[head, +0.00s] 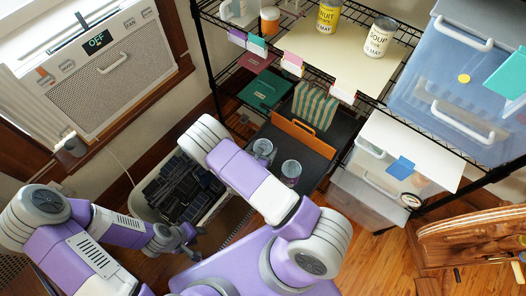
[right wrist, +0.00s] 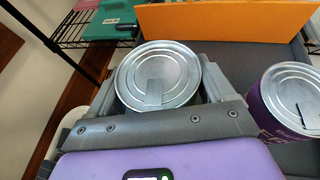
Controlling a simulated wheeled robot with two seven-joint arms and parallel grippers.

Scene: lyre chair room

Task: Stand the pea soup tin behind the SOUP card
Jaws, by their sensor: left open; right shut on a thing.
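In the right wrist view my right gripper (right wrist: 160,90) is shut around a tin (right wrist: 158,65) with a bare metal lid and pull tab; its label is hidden. In the head view this tin (head: 263,149) appears on the dark lower surface beside my right forearm, which hides the right gripper. A white tin (head: 379,40) reading SOUP stands on the upper shelf, right of a yellow tin (head: 328,15). Small cards (head: 291,62) hang along the shelf's front edge; I cannot read them. My left gripper (head: 190,238) is open and empty near a bin of dark pieces.
A purple-labelled tin (right wrist: 285,100) stands just right of the held one. An orange divider (head: 296,133) rises behind both. The pale upper shelf board (head: 330,50) has bare room. Clear drawers (head: 458,80) stand at its right. The bin (head: 150,212) is at lower left.

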